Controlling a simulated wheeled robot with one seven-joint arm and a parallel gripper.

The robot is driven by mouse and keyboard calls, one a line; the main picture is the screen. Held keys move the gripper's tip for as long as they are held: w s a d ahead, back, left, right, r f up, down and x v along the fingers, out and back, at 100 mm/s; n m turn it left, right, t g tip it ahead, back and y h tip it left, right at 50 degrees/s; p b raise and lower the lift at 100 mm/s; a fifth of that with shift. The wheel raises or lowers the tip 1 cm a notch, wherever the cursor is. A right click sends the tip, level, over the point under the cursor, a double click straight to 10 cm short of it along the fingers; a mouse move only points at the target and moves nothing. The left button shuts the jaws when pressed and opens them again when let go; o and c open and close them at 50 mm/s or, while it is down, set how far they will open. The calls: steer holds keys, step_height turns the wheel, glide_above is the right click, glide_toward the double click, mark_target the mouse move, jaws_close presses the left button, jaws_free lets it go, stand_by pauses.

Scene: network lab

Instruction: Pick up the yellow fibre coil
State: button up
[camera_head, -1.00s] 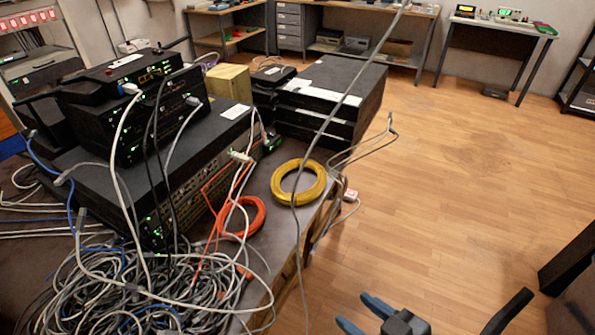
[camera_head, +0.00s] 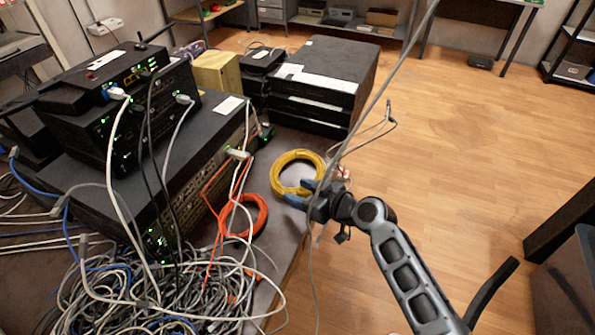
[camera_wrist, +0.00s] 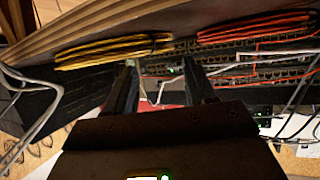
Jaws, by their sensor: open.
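The yellow fibre coil (camera_head: 297,172) lies flat near the right edge of the table, in front of the stacked black boxes. It also shows in the wrist view (camera_wrist: 112,50), seen edge-on at the upper left, beyond the fingertips. My gripper (camera_head: 306,193) is open and empty, at the coil's near right side; its fingers hide a small part of the coil. In the wrist view the two fingers (camera_wrist: 162,75) are spread apart with no coil between them. I cannot tell whether a finger touches the coil.
An orange coil (camera_head: 243,217) lies nearer on the table (camera_head: 276,232). A grey cable (camera_head: 372,95) hangs across the view beside my gripper. Black equipment (camera_head: 200,165) and a tangle of cables (camera_head: 150,290) fill the left. Open floor (camera_head: 460,150) lies to the right.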

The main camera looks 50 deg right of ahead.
mark_target(279, 186)
steer(key=shift+a+p+x, duration=0.2)
steer(key=shift+p+x, duration=0.55)
steer(key=shift+x, duration=2.35)
steer(key=shift+f, duration=0.1)
steer(key=shift+c, duration=0.2)
steer(key=c, duration=0.9)
steer(key=shift+c, duration=0.3)
